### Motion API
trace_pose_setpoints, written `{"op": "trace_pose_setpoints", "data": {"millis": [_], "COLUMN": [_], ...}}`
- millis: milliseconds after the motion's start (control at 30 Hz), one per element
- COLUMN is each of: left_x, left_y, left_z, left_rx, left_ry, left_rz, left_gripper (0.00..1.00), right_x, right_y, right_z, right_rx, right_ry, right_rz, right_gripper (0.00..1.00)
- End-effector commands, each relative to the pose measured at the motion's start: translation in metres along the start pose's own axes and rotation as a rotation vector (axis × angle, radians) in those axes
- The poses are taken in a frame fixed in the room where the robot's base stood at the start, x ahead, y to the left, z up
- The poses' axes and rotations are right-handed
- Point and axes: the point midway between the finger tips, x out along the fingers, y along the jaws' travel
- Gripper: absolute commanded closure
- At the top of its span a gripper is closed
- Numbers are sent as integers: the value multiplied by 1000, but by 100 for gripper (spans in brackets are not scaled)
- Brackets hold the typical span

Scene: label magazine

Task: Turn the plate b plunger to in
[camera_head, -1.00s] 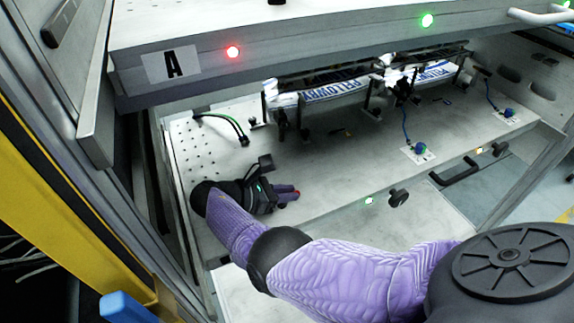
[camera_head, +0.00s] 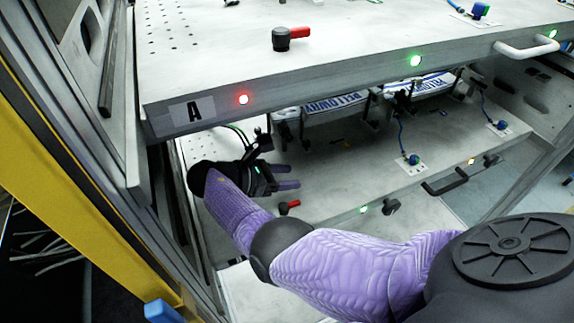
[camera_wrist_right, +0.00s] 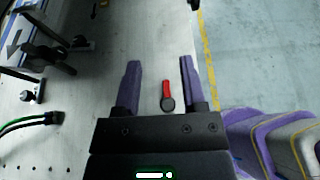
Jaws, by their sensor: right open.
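A plunger with a black round base and a red handle (camera_head: 289,207) sits on the lower plate (camera_head: 345,190) near its front edge. No letter B is readable on that plate. The same plunger shows in the right wrist view (camera_wrist_right: 167,97), its red handle pointing up in the picture. My right gripper (camera_head: 288,176) is open and empty, behind the plunger in the head view. In the wrist view the plunger shows between its two purple fingers (camera_wrist_right: 159,62), with no contact visible. My left gripper is not in view.
The upper plate, labelled A (camera_head: 194,111), overhangs the lower one and has a similar red-handled plunger (camera_head: 291,38). Dark brackets with blue-lettered white labels (camera_head: 335,103) stand behind my gripper. A black handle (camera_head: 446,181) and a knob (camera_head: 391,206) are on the lower front edge.

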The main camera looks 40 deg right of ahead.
Motion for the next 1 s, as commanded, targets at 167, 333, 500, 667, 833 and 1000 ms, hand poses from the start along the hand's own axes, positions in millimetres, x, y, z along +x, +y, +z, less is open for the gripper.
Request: {"op": "trace_pose_setpoints", "data": {"millis": [167,333,500,667,833,1000], "left_x": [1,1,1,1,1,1], "left_y": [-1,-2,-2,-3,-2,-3], "left_z": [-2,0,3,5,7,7], "left_rx": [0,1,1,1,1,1], "left_ry": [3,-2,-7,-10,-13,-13], "left_rz": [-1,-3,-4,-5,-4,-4], "left_gripper": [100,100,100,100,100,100], "right_x": [0,0,15,50,45,23], "right_y": [0,0,-13,-70,-122,-162], "right_z": [-1,-1,-18,-69,-92,-94], "right_rx": [-1,-1,96,511,822,987], "right_ry": [0,0,66,361,655,884], "right_rz": [-1,-1,-14,-61,-136,-237], "right_gripper": [47,47,47,47,47,47]}}
